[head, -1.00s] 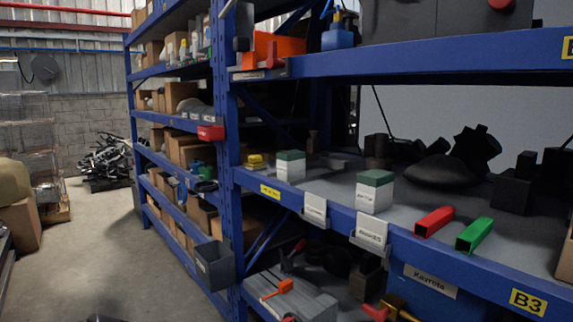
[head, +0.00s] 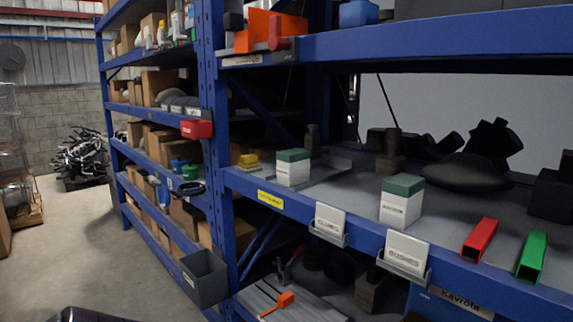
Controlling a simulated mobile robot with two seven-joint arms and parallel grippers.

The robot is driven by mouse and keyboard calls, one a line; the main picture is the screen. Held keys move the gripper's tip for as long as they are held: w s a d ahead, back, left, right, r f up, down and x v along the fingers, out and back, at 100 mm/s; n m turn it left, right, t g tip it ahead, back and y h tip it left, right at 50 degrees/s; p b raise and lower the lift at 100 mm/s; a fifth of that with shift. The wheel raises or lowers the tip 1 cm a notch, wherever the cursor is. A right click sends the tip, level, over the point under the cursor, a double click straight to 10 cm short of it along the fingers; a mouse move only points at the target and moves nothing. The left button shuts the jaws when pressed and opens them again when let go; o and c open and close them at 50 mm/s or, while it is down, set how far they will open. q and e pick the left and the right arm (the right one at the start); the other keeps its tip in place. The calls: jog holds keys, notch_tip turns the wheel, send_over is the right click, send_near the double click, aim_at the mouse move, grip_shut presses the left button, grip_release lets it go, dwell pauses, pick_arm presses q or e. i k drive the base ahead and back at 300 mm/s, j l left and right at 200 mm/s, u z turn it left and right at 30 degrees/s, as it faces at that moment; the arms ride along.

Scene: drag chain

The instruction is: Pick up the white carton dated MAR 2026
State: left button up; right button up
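Two white cartons with green tops stand upright on the blue rack's middle shelf. The left carton (head: 293,174) is farther away, beside a small yellow object. The right carton (head: 400,207) is nearer. Both have faint print on the front that is too small to read, so I cannot tell which one is dated MAR 2026. Neither of my grippers can be made out in the head view.
A red tube (head: 479,239) and a green tube (head: 531,257) lie right of the cartons. White label cards (head: 408,252) hang on the blue shelf edge (head: 350,66). A grey bin (head: 204,277) juts into the aisle. The floor (head: 95,250) at left is clear.

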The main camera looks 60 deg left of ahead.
aim_at(292, 165)
jog(key=j, duration=1.6)
jog(key=i, duration=0.05)
